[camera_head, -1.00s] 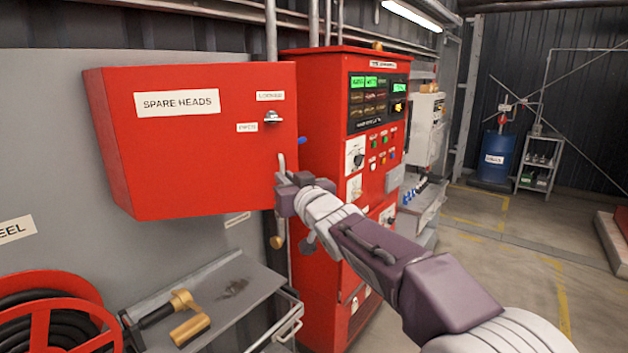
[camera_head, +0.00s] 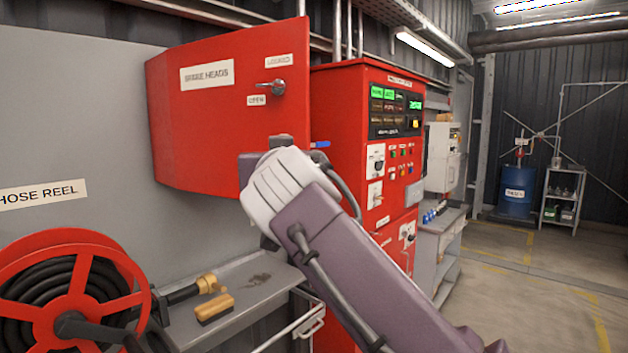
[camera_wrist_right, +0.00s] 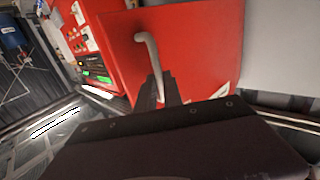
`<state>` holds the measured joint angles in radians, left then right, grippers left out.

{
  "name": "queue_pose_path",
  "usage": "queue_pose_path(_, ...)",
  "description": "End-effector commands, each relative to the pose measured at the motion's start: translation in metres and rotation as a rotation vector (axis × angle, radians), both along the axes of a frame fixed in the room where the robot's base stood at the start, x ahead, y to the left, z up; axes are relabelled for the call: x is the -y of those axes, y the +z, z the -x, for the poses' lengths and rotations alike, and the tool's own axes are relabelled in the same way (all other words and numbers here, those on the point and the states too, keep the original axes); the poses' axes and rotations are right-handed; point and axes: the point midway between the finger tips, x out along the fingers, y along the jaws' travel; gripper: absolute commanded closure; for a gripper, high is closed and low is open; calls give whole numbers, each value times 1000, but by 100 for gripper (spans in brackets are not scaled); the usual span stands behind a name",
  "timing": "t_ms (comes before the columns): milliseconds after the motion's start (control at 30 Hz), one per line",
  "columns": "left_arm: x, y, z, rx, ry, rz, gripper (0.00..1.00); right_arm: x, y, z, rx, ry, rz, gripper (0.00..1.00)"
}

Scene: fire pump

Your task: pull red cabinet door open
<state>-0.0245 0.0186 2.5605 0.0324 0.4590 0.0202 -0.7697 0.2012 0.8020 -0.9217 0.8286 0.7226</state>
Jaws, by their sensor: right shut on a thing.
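The red cabinet labelled spare heads hangs on the grey wall panel. Its red door (camera_head: 215,130) stands partly swung out, its right edge towards me. A metal latch (camera_head: 275,88) sits near that edge, between the labels locked and open. In the right wrist view, the pale bent door handle (camera_wrist_right: 148,50) stands out from the red door, and my right gripper (camera_wrist_right: 166,90) is shut on its lower end. In the head view my right wrist hides the handle and the fingertips. The cabinet's inside is not visible. My left gripper is not in view.
A red control panel cabinet (camera_head: 345,115) stands close to the right of the door. Below are a grey shelf (camera_head: 250,285) with a brass nozzle (camera_head: 213,305) and a red hose reel (camera_head: 75,250). Open floor (camera_head: 510,280) lies to the right.

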Motion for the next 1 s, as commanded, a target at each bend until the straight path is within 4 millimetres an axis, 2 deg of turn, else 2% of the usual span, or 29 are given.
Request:
queue_pose_path(33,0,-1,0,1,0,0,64,-16,-3,7,1,-1,4,100)
queue_pose_path(400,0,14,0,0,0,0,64,-47,1,45,4,-153,-4,100)
queue_pose_path(600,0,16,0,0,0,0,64,-51,1,52,11,-180,-8,100)
queue_pose_path(967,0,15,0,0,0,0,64,-50,0,53,9,-185,-8,100)
queue_pose_path(1000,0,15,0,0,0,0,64,-50,0,53,9,-184,-7,81)
